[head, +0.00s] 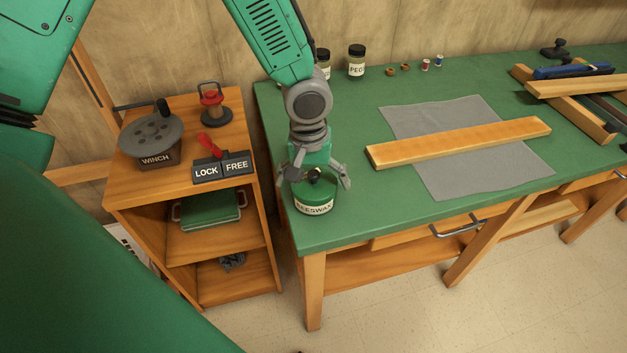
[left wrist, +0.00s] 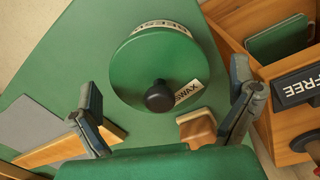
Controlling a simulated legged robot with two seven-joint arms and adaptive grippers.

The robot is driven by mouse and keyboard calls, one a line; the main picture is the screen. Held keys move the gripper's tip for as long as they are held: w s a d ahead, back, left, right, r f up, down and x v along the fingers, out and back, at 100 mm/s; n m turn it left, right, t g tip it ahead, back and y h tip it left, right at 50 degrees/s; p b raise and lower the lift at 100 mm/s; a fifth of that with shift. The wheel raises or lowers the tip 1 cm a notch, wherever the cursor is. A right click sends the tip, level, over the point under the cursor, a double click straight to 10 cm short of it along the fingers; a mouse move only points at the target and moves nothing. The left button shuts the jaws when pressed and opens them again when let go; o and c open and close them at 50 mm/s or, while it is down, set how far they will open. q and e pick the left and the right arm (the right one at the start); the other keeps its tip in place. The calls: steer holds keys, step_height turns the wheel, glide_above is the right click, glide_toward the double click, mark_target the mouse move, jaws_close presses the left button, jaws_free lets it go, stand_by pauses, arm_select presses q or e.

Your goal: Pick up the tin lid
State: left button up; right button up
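The tin lid (head: 325,190) is green with a black knob and sits on the beeswax tin (head: 315,207) at the near left corner of the green workbench. In the left wrist view the round lid (left wrist: 140,65) shows from above, its knob toward my gripper. The tin's pale BEESWAX label shows at its side. My left gripper (head: 318,177) is just above the lid, fingers spread wide to either side of the knob. In the left wrist view the open fingers (left wrist: 162,82) hold nothing. My right gripper is out of view.
A grey cloth (head: 430,183) with a wooden beam (head: 460,142) lies right of the tin. Jars (head: 357,62) and spools stand behind. To the left, a wooden shelf unit (head: 190,185) carries a winch (head: 152,138) and a LOCK/FREE lever.

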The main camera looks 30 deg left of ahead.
arm_select(q)
steer(key=shift+d, duration=0.3)
steer(key=c, duration=1)
steer(key=shift+c, duration=0.2)
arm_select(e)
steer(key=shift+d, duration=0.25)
arm_select(q)
steer(key=shift+a, duration=0.1)
